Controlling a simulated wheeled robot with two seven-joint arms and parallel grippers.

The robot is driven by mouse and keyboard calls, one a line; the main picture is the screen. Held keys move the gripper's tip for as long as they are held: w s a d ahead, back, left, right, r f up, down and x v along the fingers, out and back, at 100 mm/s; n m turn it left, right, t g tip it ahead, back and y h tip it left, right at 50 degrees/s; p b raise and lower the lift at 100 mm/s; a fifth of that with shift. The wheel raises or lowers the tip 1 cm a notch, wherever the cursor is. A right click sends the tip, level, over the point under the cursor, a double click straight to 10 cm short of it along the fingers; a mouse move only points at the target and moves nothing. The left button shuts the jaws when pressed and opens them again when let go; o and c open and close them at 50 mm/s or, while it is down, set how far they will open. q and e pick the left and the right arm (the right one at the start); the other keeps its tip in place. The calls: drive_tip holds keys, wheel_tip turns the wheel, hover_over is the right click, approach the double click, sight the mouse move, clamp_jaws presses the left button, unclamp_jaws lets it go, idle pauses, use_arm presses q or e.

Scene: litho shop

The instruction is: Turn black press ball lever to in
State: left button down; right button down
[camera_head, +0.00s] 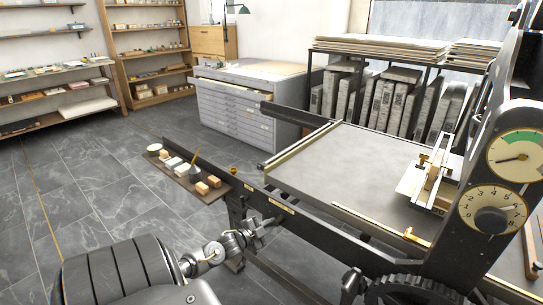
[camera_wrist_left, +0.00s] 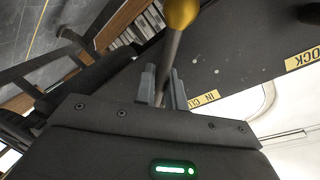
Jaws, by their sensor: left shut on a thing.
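The ball lever shows in the left wrist view as a metal rod (camera_wrist_left: 171,50) with a yellow ball (camera_wrist_left: 181,12), not a black one. My left gripper (camera_wrist_left: 163,82) is shut on the rod, below the ball. The black press side carries a yellow IN label (camera_wrist_left: 200,101) beside the fingers and another yellow label (camera_wrist_left: 303,59), partly cut off, farther right. In the head view my left gripper (camera_head: 266,222) is at the press's left side rail (camera_head: 310,218). A small yellow ball (camera_head: 233,170) shows above that rail; I cannot tell whether it is the lever's. My right gripper is not in view.
A dark tray (camera_head: 212,194) with several small blocks hangs at the press's left end. The flat press bed (camera_head: 340,160) lies behind the rail. Two dial gauges (camera_head: 513,156) stand at the right, above a gear wheel (camera_head: 405,288). The tiled floor (camera_head: 90,190) at left is clear.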

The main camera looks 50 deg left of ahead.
use_arm(q)
drive_tip(key=c, duration=1.5)
unclamp_jaws()
drive_tip(key=shift+c, duration=0.2)
